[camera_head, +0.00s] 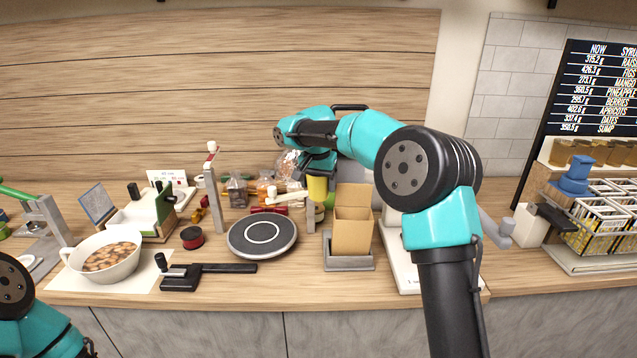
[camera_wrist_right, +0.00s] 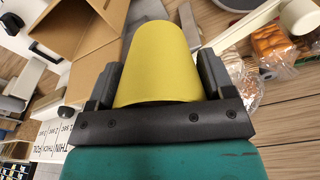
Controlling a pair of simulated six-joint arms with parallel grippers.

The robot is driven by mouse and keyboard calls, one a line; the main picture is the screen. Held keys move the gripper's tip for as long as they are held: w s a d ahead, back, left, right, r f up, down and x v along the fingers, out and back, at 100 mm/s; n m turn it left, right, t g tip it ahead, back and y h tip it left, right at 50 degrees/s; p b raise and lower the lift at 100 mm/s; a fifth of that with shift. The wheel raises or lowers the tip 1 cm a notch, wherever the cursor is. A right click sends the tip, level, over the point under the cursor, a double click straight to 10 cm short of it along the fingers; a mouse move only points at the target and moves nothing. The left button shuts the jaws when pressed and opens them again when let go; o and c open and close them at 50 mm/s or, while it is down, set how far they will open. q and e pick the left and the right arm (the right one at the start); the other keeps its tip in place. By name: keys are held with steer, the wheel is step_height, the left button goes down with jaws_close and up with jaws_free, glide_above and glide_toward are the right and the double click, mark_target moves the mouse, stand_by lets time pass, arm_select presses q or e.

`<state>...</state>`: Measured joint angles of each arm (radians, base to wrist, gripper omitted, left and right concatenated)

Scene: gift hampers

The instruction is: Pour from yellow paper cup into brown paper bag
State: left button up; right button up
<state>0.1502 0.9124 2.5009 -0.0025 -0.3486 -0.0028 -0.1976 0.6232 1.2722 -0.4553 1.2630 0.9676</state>
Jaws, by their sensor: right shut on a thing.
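The yellow paper cup (camera_head: 317,189) is held by my right gripper (camera_head: 318,172), above the counter and just left of the bag's top. In the right wrist view the yellow cup (camera_wrist_right: 160,65) sits between both fingers of the right gripper (camera_wrist_right: 158,88); its contents are hidden. The brown paper bag (camera_head: 351,232) stands upright and open in a grey holder (camera_head: 349,264). In the right wrist view the brown bag (camera_wrist_right: 92,62) is to the left of the cup, with its opening partly visible. Only part of my left arm shows at the lower left; its gripper is out of view.
A round dark plate (camera_head: 262,236) lies left of the bag, with a post and pale lever beside it. A white bowl of brown pieces (camera_head: 107,256) stands at left. Bagged goods (camera_head: 237,190) are behind. A wire rack (camera_head: 603,230) stands at right.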

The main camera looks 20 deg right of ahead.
steer(key=shift+f, duration=0.7)
steer(key=shift+s+d+t+y, duration=0.4)
steer(key=shift+d+t+y, duration=0.1)
steer(key=shift+s+d+r+t+y, duration=0.2)
steer(key=shift+s+d+t+y, duration=0.2)
steer(key=shift+t+y, duration=0.25)
steer(key=shift+s+t, duration=0.15)
steer(key=shift+t, duration=0.1)
steer(key=shift+a, duration=0.1)
steer(key=shift+y, duration=0.35)
steer(key=shift+s+d+r+t+y, duration=0.1)
steer(key=shift+s+d+t+y, duration=0.2)
steer(key=shift+t, duration=0.25)
steer(key=shift+s+d+t+y, duration=0.1)
steer(key=shift+d+t+y, duration=0.05)
steer(key=shift+t+y, duration=0.35)
steer(key=shift+m+t+y, duration=0.3)
steer(key=shift+t+y, duration=0.6)
steer(key=shift+t, duration=0.35)
steer(key=shift+f+t+y, duration=0.5)
steer(key=shift+t+y, duration=0.3)
steer(key=shift+t, duration=0.3)
